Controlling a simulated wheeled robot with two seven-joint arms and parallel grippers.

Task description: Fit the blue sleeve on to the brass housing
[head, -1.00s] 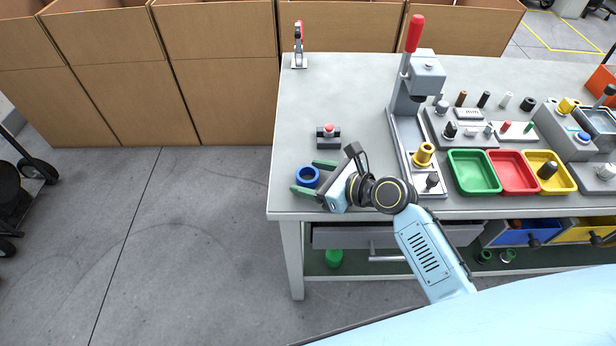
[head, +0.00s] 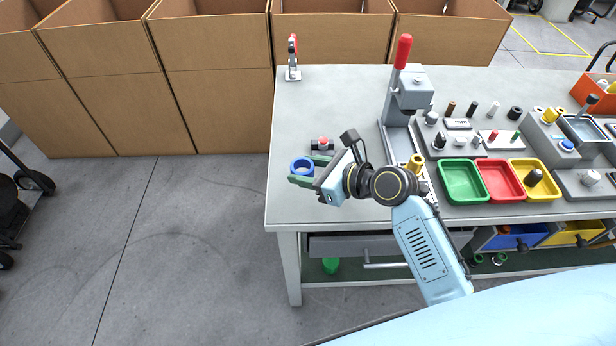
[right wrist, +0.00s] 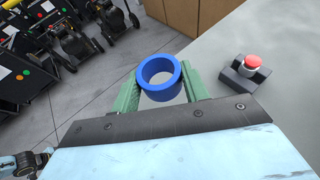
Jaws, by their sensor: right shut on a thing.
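The blue sleeve (head: 302,166) is a short, thick ring near the left front edge of the bench. My right gripper (head: 304,172) is shut on it, with one green finger on each side. In the right wrist view the sleeve (right wrist: 160,77) sits between the green fingertips (right wrist: 160,88), its bore open towards the camera. The brass housing (head: 416,162) stands at the foot of the press, to the right of my gripper, partly hidden by my right wrist.
A press (head: 408,92) with a red handle stands behind the housing. A red button box (head: 322,145) lies just behind the sleeve. Green (head: 462,182), red (head: 502,180) and yellow (head: 536,180) trays lie to the right.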

